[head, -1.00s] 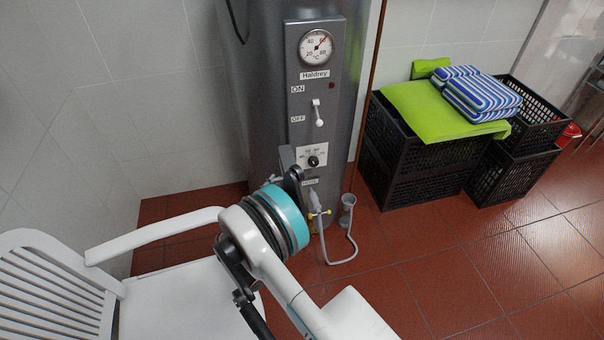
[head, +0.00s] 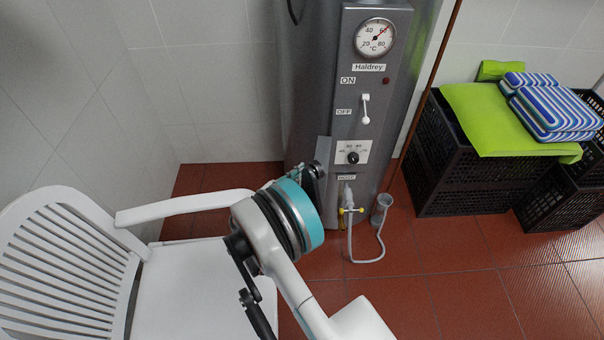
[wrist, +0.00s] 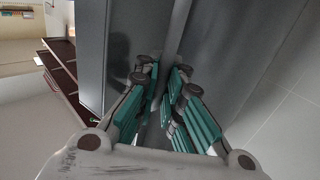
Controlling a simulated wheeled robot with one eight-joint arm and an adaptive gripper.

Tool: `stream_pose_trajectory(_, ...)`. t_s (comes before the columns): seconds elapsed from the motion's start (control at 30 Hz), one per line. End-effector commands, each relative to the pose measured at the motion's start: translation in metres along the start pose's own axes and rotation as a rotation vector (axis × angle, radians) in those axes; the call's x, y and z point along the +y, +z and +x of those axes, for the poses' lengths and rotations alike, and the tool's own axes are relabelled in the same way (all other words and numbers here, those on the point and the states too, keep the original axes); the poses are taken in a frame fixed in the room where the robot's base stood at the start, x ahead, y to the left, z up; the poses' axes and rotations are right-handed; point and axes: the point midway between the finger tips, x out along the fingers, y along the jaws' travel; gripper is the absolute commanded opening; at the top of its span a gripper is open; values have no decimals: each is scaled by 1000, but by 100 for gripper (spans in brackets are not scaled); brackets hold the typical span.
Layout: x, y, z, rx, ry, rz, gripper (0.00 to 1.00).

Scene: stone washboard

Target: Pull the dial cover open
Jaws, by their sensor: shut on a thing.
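The dial cover (head: 324,149) is a narrow grey flap at the left edge of the dial panel. It stands out from the heater front, and the white dial plate with its black knob (head: 353,158) is uncovered. My gripper (head: 316,173) is at the lower part of the cover, shut on it; the arm hides part of this contact in the head view. In the wrist view, my gripper's teal-padded fingers (wrist: 167,105) are close together around a thin grey edge.
The grey heater (head: 308,60) has a gauge, a switch and a hose (head: 366,260) below. A white chair (head: 190,290) stands left of my arm. Black crates (head: 462,190) with green cloth and striped towels stand at the right. Tiled floor is clear in front of the crates.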

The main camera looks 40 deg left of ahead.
Motion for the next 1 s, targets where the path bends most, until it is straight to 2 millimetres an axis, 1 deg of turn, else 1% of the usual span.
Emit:
stream_pose_trajectory(0.03,-1,-6,-1,12,-2,-5,12)
stream_pose_trajectory(0.07,-1,-6,-1,12,-2,-5,19)
stream_pose_trajectory(0.1,-1,-6,-1,12,-2,-4,28)
stream_pose_trajectory(0.4,-1,-6,-1,12,-1,-4,29)
stream_pose_trajectory(0.53,-1,-6,-8,12,-2,-4,29)
stream_pose_trajectory(0.67,-3,-5,-27,10,-5,-4,29)
stream_pose_trajectory(0.8,-3,-3,-56,8,-6,-4,29)
stream_pose_trajectory(1.0,-2,0,-92,2,-3,-3,29)
